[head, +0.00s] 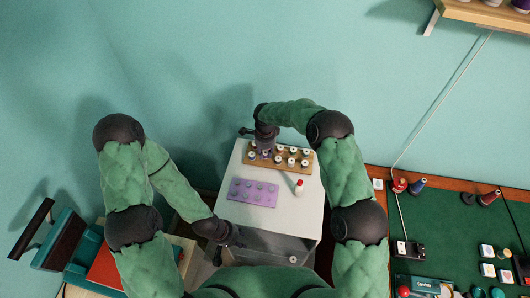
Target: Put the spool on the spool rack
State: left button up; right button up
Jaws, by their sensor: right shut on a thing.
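The wooden spool rack (305,168) lies on the white cabinet top and bears several small spools in rows. My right gripper (264,145) points down over the left part of the rack. It is shut on a spool, mostly hidden by the gripper, so I cannot tell whether the spool touches the rack. A separate red and white spool (299,187) stands on the cabinet top in front of the rack's right end. My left gripper (230,236) is low at the cabinet's front left, away from the rack; its fingers are too small and dark to read.
A purple tray (240,197) with several round spots lies on the white cabinet top (313,205) in front of the rack. A green-topped table (440,225) with spools and boxes is at right. A wall shelf (485,13) is at upper right. A red item (104,268) lies lower left.

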jog(key=shift+f+b, duration=1.1)
jog(key=shift+f, duration=0.3)
jog(key=o, duration=0.9)
jog(key=shift+c, duration=0.2)
notch_tip(320, 180, up, 12)
dwell(0.6)
